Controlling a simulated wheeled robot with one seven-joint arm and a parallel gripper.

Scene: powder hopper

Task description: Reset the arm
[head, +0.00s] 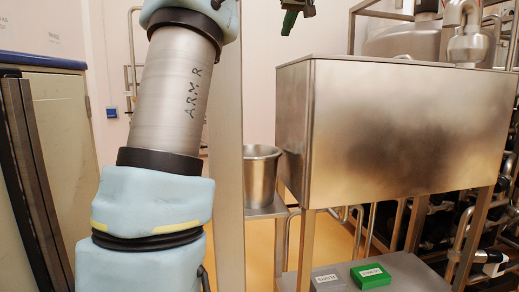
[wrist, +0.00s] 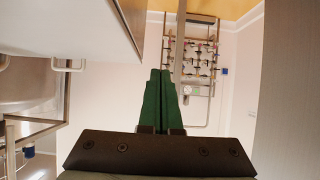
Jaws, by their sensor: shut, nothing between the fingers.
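My gripper (wrist: 160,75) has green fingers that lie together along their length in the wrist view. It is shut with nothing between the fingers. In the head view my gripper (head: 288,22) shows small at the top edge, above the left end of the steel hopper (head: 390,135). It is apart from the hopper. My arm, marked "ARM R", fills the left of the head view. The hopper is a closed-looking steel box on legs; its inside is hidden.
A steel bucket (head: 261,175) stands on a small shelf left of the hopper. A green box (head: 370,276) and a grey box (head: 327,280) with labels sit on the low steel shelf below. Pipes crowd the right side. A cabinet (head: 50,150) stands at the left.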

